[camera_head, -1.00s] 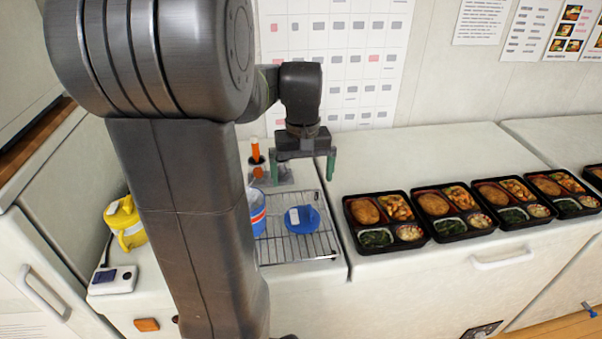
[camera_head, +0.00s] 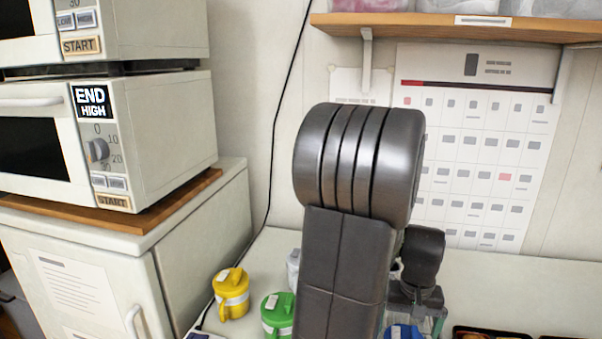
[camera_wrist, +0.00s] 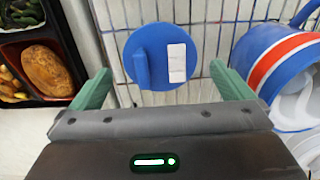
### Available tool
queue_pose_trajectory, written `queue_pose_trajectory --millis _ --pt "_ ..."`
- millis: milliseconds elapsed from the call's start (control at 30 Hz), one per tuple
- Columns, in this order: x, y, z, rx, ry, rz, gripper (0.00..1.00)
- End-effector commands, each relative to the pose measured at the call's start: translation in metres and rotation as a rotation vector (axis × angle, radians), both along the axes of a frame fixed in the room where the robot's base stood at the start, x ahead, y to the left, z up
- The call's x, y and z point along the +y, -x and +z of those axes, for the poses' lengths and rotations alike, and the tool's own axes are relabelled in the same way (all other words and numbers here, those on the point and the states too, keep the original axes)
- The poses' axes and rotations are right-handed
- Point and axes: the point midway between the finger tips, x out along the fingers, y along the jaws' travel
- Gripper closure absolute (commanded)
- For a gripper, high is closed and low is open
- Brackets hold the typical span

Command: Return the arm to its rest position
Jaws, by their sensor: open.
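My gripper (camera_wrist: 166,82) is open and empty, its two green fingers spread apart. In the wrist view, a round blue lid (camera_wrist: 150,62) with a white label lies on a wire rack (camera_wrist: 205,22) below, between and beyond the fingertips. Nothing is between the fingers at their own height, as far as I can tell. In the head view, my arm stands upright in the middle, and my gripper (camera_head: 418,303) is partly hidden behind it, low in the picture.
A blue container with a red and white stripe (camera_wrist: 262,65) is right of the fingers; a bento tray (camera_wrist: 62,18) is left. Yellow (camera_head: 231,297) and green (camera_head: 276,318) lidded cups stand left of my arm. A microwave (camera_head: 165,130) and a shelf (camera_head: 430,22) are around it.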

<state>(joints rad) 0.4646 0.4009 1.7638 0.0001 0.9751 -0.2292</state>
Motion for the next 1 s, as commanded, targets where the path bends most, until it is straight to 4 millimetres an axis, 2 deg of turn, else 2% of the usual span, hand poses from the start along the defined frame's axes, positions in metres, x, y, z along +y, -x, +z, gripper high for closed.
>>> queue_pose_trajectory --millis 200,567,667,833,867,900,1000 --pt "0.0 0.0 0.012 0.002 0.0 0.0 0.0" --pt "0.0 0.0 0.011 0.003 -0.002 0.0 0.0" --pt "0.0 0.0 0.005 0.003 -0.002 0.0 0.0" --pt "0.001 0.001 -0.021 0.006 -0.004 0.0 0.0" --pt "0.0 0.0 -0.019 0.002 0.0 0.0 0.0" --pt "-0.001 -0.001 -0.006 -0.005 0.002 0.0 0.0" --pt "-0.001 -0.001 0.015 -0.005 0.002 0.0 0.0"
